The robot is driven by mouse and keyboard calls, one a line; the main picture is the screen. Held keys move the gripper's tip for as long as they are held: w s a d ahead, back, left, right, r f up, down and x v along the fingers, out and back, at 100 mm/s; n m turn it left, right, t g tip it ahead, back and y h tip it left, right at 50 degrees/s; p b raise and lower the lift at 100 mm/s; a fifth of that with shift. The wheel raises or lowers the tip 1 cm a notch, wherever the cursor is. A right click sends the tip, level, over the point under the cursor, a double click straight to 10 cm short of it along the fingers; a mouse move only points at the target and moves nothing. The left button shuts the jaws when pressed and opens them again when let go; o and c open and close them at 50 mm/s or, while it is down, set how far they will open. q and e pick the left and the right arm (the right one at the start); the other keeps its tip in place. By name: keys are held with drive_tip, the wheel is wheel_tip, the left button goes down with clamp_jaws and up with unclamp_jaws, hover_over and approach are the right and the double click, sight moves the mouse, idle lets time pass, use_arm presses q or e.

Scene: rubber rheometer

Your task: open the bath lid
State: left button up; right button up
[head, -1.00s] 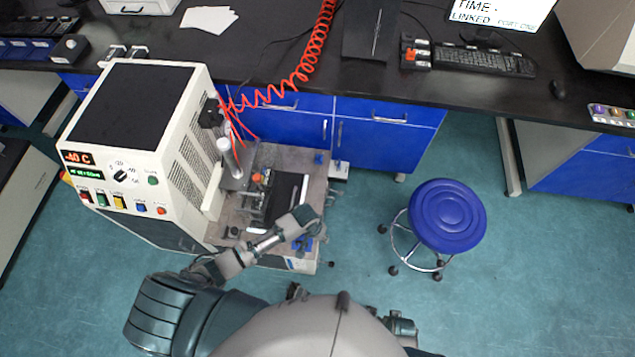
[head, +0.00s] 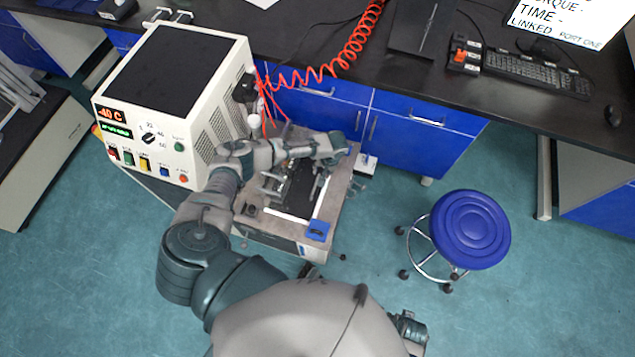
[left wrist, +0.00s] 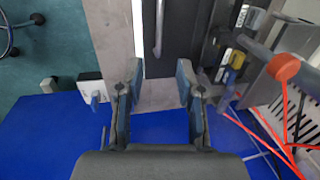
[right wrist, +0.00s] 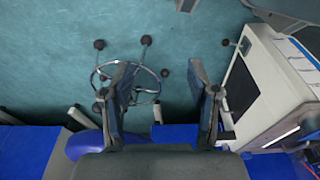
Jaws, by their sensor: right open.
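The bath lid (head: 297,196) is a dark flat panel with white edge strips, shut on the grey bench top of the cream machine. My left arm passes over it in the head view. My left gripper (head: 343,158) is near the far edge of the bath and partly hidden there. In the left wrist view my left gripper (left wrist: 160,75) is open and empty. The dark lid (left wrist: 180,35) shows ahead of its fingertips, with a thin metal bar handle (left wrist: 159,30) roughly in line with the gap. My right gripper (right wrist: 158,75) is open and empty above the floor.
The cream machine (head: 215,125) with its -40 C display stands left of the bath. Red coiled hose (head: 350,55) runs behind it. Blue cabinets (head: 420,135) stand behind. A blue stool (head: 470,230) is at right, with clear floor around it.

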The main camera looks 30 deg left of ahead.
use_arm(q)
drive_tip(key=f+b, duration=0.1)
drive_tip(key=f, duration=0.2)
drive_tip(key=a+f+b, duration=0.1)
drive_tip(key=f, duration=0.3)
drive_tip(key=a+f+b, duration=0.1)
drive_tip(key=f, duration=0.3)
drive_tip(key=shift+s+b, duration=0.3)
drive_tip(key=shift+b, duration=0.05)
drive_tip(key=shift+a+f, duration=0.1)
drive_tip(key=shift+f, duration=0.25)
use_arm(e)
wheel_tip(320, 180, up, 12)
drive_tip(key=shift+w+f, duration=0.15)
drive_tip(key=shift+w, duration=0.3)
use_arm(q)
clamp_jaws()
use_arm(e)
drive_tip(key=shift+d, duration=0.1)
